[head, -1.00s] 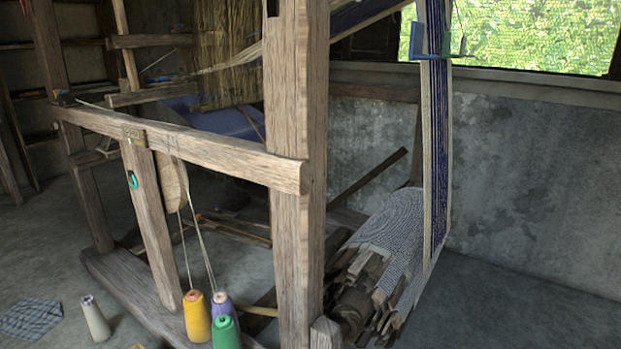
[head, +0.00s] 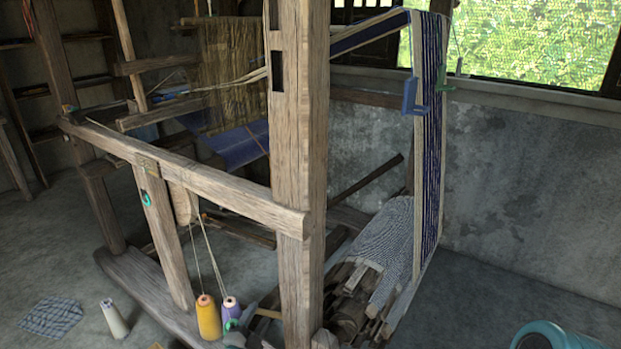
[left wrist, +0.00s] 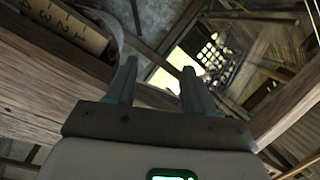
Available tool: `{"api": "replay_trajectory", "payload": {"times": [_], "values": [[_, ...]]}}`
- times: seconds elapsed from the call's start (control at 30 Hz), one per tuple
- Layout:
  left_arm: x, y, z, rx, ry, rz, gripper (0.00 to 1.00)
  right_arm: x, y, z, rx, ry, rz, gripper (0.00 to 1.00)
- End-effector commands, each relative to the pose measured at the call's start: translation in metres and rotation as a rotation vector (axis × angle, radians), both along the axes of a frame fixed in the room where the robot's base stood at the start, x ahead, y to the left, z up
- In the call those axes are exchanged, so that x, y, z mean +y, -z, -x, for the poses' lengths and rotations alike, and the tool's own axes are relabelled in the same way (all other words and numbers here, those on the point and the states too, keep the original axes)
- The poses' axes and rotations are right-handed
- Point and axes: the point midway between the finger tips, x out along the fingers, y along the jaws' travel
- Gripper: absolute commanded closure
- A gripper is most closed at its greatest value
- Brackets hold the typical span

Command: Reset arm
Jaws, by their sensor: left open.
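My left gripper (head: 246,332) shows small and dark at the bottom edge of the head view, in front of the yarn cones. In the left wrist view its two fingers (left wrist: 158,72) are spread apart with nothing between them. The wooden handloom (head: 300,180) fills the middle of the head view. A yellow cone (head: 208,318) and a purple cone (head: 231,308) stand at its foot, just left of the gripper. A bit of green beside the gripper is mostly hidden. My right gripper is not in view.
A loom beam (head: 190,180) and thick post stand close to my left arm. In the left wrist view, wood (left wrist: 60,25) with printed numbers is near the fingers.

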Motion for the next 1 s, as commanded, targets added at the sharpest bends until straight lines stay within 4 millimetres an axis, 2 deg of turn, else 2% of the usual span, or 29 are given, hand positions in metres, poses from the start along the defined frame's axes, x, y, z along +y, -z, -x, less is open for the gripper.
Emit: {"api": "replay_trajectory", "payload": {"times": [0.03,0.1,0.17,0.27,0.37,0.43,0.57,0.6,0.7,0.8,0.87,1.0], "values": [[0.0,-0.054,0.006,0.053,-0.003,0.022,0.47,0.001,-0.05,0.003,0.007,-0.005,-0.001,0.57],[0.0,-0.082,0.019,0.154,-0.011,0.071,0.47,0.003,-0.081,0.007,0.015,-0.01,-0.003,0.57],[0.0,-0.103,0.034,0.257,-0.023,0.124,0.47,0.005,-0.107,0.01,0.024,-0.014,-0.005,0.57],[-0.002,-0.129,0.068,0.463,-0.055,0.23,0.47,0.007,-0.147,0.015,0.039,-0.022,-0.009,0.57],[-0.005,-0.15,0.117,0.703,-0.11,0.36,0.47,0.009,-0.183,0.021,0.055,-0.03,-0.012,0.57],[-0.009,-0.158,0.164,0.901,-0.173,0.464,0.47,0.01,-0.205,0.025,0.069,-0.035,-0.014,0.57],[-0.015,-0.155,0.252,1.229,-0.327,0.637,0.47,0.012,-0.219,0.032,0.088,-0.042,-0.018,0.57],[-0.017,-0.151,0.279,1.32,-0.382,0.684,0.47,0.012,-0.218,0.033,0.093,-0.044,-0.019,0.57],[-0.022,-0.139,0.34,1.523,-0.526,0.784,0.47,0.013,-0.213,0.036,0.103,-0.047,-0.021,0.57],[-0.026,-0.136,0.388,1.683,-0.68,0.87,0.47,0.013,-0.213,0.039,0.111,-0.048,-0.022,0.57],[-0.027,-0.136,0.405,1.746,-0.779,0.931,0.47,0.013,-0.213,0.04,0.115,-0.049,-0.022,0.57],[-0.028,-0.136,0.411,1.777,-0.871,1.007,0.47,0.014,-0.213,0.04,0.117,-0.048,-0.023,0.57]]}}
